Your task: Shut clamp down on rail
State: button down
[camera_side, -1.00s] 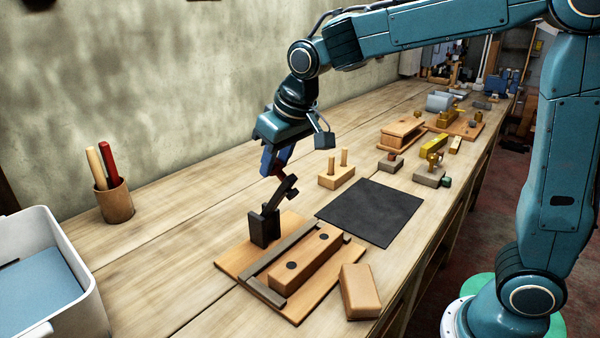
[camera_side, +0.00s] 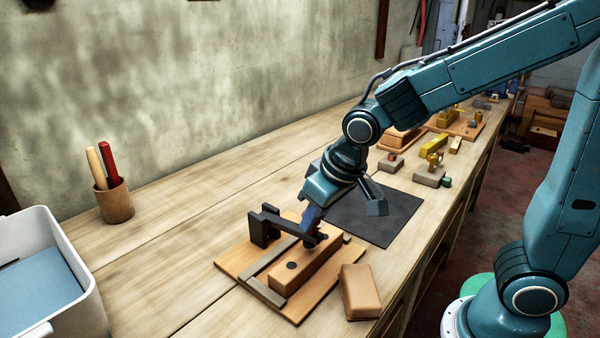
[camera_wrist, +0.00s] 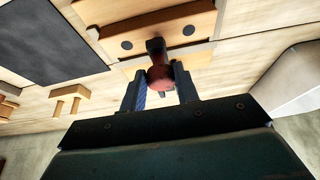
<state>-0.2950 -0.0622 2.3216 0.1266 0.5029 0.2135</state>
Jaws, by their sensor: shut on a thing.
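The dark clamp (camera_side: 262,229) stands on a wooden base board (camera_side: 234,264). Its arm (camera_side: 288,219) lies about level and reaches over the wooden rail (camera_side: 303,272), a long block with dark round spots. My gripper (camera_side: 314,224) is at the arm's free end, above the rail's far part. In the wrist view my gripper (camera_wrist: 159,82) is shut on the clamp's red knob (camera_wrist: 160,76), with a finger on each side. The rail (camera_wrist: 157,33) shows beyond it. The fingers hide the arm's tip, so I cannot tell whether it touches the rail.
A loose wooden block (camera_side: 360,291) lies right of the board. A black mat (camera_side: 385,219) lies behind it. A cup with tools (camera_side: 114,201) and a white bin (camera_side: 70,262) stand at left. The bench between cup and board is clear.

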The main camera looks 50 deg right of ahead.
aim_at(319, 235)
jog(key=shift+s+f, duration=0.55)
jog(key=shift+f, duration=0.2)
jog(key=shift+s+f+t, duration=0.2)
jog(key=shift+f+t, duration=0.1)
jog(key=shift+f, duration=0.25)
jog(key=shift+s+f+t, duration=0.15)
jog(key=shift+f+t, duration=0.15)
jog(key=shift+f, duration=0.2)
jog(key=c, duration=1.1)
grip_release()
jog(key=shift+o, duration=0.2)
jog(key=shift+w+r, duration=0.1)
jog(key=shift+r, duration=0.1)
